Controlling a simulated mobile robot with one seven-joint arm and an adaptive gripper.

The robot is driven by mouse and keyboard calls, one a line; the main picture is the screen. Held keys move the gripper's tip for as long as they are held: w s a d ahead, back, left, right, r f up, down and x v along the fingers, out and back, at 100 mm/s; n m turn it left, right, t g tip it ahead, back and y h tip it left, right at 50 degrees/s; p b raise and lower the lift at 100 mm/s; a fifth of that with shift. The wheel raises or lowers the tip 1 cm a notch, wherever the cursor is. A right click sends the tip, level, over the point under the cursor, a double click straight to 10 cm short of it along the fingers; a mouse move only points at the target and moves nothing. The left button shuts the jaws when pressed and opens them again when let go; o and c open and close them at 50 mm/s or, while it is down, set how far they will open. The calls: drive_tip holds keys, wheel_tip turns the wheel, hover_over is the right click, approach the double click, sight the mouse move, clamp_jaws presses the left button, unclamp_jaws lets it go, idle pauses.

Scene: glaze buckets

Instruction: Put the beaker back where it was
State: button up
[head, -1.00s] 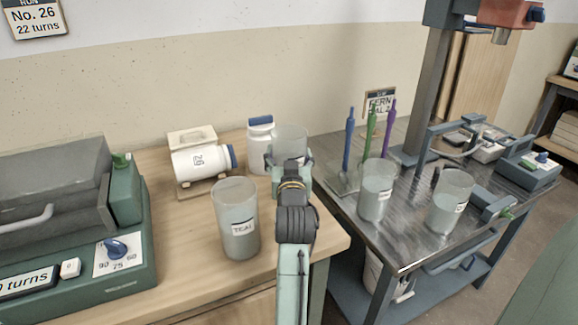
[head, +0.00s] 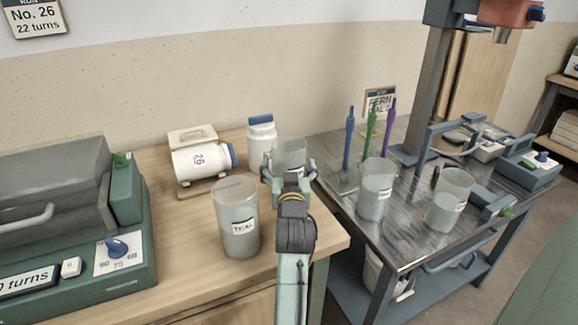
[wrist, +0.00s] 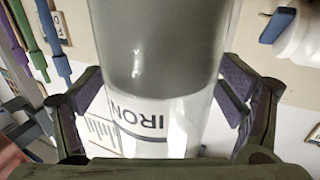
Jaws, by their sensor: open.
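The clear beaker labelled IRON (wrist: 150,115) fills the middle of the wrist view, with grey contents. In the head view this beaker (head: 290,150) is at the back right of the wooden bench, partly hidden by my gripper (head: 288,172). The gripper is open around it; in the wrist view the pads are on either side, with a visible gap at the right one. The beaker looks upright and seems to rest on the bench, but its base is hidden. A second beaker, labelled TEAL (head: 237,222), stands nearer on the bench.
A white jar with a blue lid (head: 261,140) stands close behind-left of the beaker. A jar marked 26 (head: 200,160) lies on a cradle. The metal table (head: 400,225) at right holds two beakers (head: 375,190) (head: 448,200) and coloured sticks (head: 370,135). A green machine (head: 125,240) is at left.

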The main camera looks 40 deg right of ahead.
drive_tip(key=shift+r, duration=0.1)
drive_tip(key=b+v, duration=0.1)
drive_tip(key=v, duration=0.6)
drive_tip(key=shift+s+b, duration=0.2)
drive_tip(key=shift+b, duration=0.2)
drive_tip(key=shift+a, duration=0.15)
